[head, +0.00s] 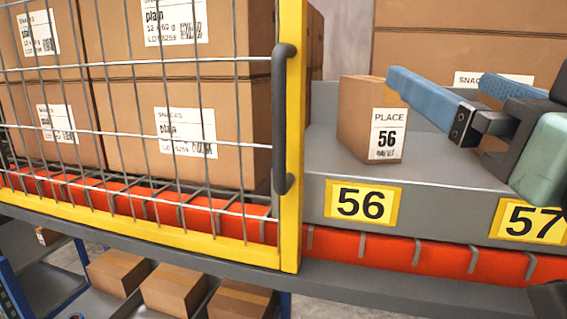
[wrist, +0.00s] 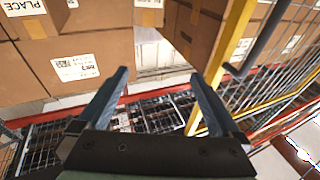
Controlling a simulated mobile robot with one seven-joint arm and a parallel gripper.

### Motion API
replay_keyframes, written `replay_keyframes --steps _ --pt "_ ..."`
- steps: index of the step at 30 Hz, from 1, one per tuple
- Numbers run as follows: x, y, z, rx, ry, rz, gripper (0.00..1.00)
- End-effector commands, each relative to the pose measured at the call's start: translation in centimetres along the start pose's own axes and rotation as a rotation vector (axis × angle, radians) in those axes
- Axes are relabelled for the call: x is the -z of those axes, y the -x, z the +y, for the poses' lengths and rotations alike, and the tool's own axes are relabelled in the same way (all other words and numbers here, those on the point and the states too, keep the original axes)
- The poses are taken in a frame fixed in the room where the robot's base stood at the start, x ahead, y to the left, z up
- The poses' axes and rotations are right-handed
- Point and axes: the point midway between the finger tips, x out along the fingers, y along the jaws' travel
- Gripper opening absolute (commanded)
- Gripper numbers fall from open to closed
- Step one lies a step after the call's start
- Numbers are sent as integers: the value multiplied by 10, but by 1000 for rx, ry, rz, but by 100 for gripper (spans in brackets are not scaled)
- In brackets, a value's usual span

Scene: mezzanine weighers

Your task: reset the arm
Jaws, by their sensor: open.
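My gripper (head: 440,88) is at the upper right of the head view, its two blue fingers spread apart with nothing seen between them. In the wrist view my gripper (wrist: 160,80) also shows open and empty. A small brown carton (head: 355,120) labelled "PLACE 56" stands upright on a grey shelf (head: 330,180) behind the yellow "56" tag (head: 362,201). In the head view the near finger's tip overlaps the carton's upper right corner; I cannot tell whether they touch.
A yellow-framed mesh gate (head: 291,220) with a dark handle (head: 284,120) stands left of the carton, before stacked large cartons (head: 185,100). A yellow "57" tag (head: 530,221) is at right. An orange-red beam (head: 380,250) runs below. Several cartons (head: 175,291) lie lower down.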

Motion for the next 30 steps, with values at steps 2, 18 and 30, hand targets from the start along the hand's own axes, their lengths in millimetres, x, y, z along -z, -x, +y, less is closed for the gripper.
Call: replay_keyframes --steps 2,18,30 --pt "2 -11 -18 3 -9 67 100" --pt "43 8 -144 -52 52 595 100" --pt "-40 30 -143 -71 70 623 100"
